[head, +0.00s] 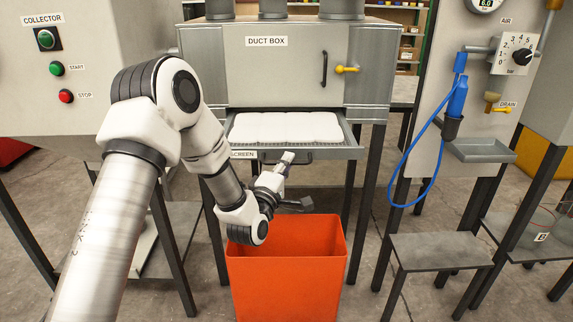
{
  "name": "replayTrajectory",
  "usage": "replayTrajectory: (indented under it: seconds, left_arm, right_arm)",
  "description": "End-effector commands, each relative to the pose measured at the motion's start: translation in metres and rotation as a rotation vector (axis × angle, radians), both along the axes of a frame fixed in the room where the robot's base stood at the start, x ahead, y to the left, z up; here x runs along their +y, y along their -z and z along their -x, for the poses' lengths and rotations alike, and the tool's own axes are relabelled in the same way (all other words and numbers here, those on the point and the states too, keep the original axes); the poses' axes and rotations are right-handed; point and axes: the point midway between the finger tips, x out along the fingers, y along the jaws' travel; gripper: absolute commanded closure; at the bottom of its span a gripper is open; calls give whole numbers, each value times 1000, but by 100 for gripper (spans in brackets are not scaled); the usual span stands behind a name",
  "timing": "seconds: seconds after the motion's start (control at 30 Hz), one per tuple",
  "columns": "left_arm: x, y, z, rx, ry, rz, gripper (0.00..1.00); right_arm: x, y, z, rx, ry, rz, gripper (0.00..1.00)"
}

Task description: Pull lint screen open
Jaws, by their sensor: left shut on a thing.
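The lint screen (335,154) is a grey tray under the duct box (285,75). It sticks out toward me, partly drawn out, with white lint (285,126) lying on it. Its front edge has a SCREEN label and a dark handle (306,160). My left gripper (286,163) is at the front of the screen, shut on the handle; its wrist and fingers partly hide the grip. My right gripper is out of view.
An orange bin (290,285) stands open below the screen. The collector panel (50,75) is at left. At right are the air panel with a blue hose (407,165), a small grey tray (480,150) and a low stand (437,249).

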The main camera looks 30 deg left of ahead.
Motion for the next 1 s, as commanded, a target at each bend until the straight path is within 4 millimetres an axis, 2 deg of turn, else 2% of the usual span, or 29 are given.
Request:
replayTrajectory:
  seconds: [0.03, 0.1, 0.13, 0.43, 0.53, 0.67, 0.9, 1.0]
  left_arm:
    - [0, 0, 0, 0, 0, 0, 100]
    - [0, 0, 0, 0, 0, 0, 68]
    - [0, 0, 0, 0, 0, 0, 63]
    - [0, 1, 1, 1, 0, 0, 63]
    - [-1, 2, 8, 2, -1, 0, 63]
    - [-5, 7, 33, 3, 0, 4, 63]
    - [-14, 19, 93, 5, -1, 4, 63]
    - [-16, 22, 108, 4, 0, 2, 63]
  right_arm:
    - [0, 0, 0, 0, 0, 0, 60]
    - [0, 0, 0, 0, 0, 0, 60]
    - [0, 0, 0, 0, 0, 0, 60]
    - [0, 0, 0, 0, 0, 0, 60]
    - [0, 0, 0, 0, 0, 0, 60]
    - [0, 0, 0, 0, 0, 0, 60]
    - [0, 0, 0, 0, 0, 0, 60]
    - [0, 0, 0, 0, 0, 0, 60]
